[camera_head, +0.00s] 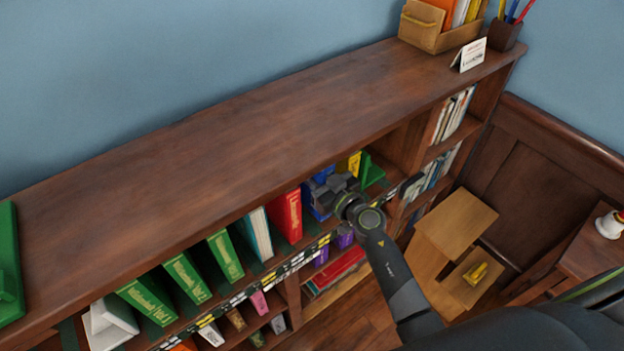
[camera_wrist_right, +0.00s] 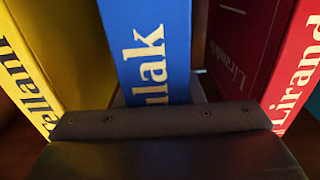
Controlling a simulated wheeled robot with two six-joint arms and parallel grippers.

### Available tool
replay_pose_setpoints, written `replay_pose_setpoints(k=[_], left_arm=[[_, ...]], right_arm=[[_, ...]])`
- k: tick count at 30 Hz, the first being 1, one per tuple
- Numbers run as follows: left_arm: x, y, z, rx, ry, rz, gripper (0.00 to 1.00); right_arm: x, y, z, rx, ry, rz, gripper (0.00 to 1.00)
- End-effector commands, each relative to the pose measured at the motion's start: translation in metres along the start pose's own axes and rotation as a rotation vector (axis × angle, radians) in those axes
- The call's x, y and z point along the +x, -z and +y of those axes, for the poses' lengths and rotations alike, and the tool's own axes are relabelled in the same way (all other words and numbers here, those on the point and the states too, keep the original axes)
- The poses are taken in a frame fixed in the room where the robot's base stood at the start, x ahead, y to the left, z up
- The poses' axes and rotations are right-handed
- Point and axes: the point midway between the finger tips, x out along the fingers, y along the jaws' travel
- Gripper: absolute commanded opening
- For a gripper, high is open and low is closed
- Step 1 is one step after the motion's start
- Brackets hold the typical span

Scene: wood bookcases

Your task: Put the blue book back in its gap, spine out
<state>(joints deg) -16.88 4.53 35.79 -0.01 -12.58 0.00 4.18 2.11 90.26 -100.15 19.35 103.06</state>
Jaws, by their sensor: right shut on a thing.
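How deep the book sits cannot be told. My left gripper is not in view.
Green books (camera_head: 225,256) and a teal and white book (camera_head: 257,233) stand left along the shelf, with a green bookend (camera_head: 371,170) at right. The wooden bookcase top (camera_head: 220,130) is mostly clear. A wooden step stool (camera_head: 457,222) stands on the floor at right.

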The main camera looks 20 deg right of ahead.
Motion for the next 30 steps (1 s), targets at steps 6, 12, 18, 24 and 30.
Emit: replay_pose_setpoints(k=[6,12,18,24,30], left_arm=[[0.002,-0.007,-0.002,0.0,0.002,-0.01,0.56],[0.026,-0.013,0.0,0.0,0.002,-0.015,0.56],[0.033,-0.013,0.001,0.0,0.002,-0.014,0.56],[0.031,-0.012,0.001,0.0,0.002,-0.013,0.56],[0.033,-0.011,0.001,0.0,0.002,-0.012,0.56]], right_arm=[[0.015,0.003,-0.001,-0.002,0.001,0.007,0.0],[0.012,-0.025,0.0,-0.001,0.0,0.005,0.0],[0.012,-0.033,0.0,-0.001,0.0,0.006,0.0],[0.012,-0.032,0.0,-0.001,0.0,0.006,0.0],[0.011,-0.037,0.0,-0.001,0.0,0.0,0.42]])
